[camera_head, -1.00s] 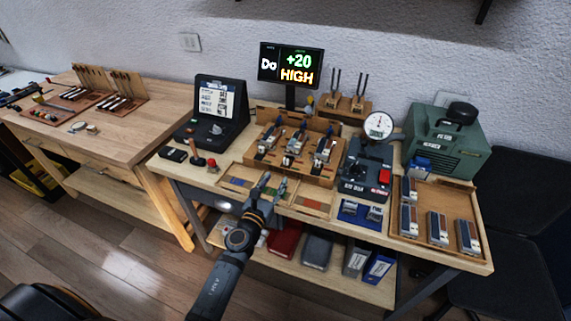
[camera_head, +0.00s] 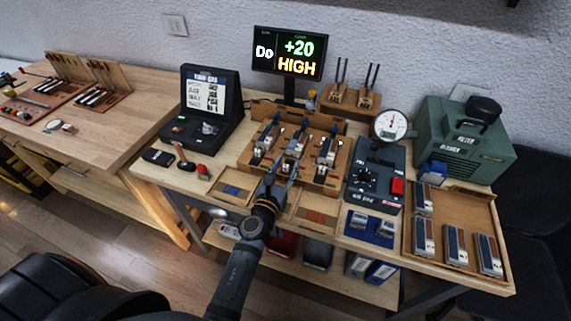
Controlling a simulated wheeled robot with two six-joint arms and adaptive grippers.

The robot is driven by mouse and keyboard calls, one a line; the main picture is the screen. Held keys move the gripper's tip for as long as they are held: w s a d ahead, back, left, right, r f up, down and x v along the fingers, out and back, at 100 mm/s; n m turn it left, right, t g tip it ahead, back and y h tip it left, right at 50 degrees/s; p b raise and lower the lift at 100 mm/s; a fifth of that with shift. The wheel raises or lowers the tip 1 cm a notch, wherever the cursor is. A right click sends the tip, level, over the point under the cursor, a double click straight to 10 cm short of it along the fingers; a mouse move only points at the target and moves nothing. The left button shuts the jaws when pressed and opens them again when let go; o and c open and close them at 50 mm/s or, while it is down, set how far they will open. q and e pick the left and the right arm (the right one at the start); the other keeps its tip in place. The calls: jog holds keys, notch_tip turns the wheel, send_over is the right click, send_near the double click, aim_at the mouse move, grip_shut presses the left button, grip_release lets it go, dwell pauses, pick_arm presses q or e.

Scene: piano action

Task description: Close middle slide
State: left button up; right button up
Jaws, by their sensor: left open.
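A wooden action stand (camera_head: 317,174) on the bench holds three metal slide units side by side. The middle slide (camera_head: 294,150) sits between the left slide (camera_head: 266,139) and the right slide (camera_head: 327,156). My left gripper (camera_head: 279,171) is open, just in front of the stand, below the middle slide and a little to its left. It hides part of the stand's front edge. I cannot tell whether the fingers touch anything, or how far the middle slide is open. My right gripper is not in view.
A display (camera_head: 288,54) reads "Do +20 HIGH". A dial gauge (camera_head: 391,125) and dark control box (camera_head: 375,184) stand right of the stand.

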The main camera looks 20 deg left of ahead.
pick_arm(q)
jog(key=shift+c, duration=1.9)
jog(key=c, duration=0.5)
grip_shut()
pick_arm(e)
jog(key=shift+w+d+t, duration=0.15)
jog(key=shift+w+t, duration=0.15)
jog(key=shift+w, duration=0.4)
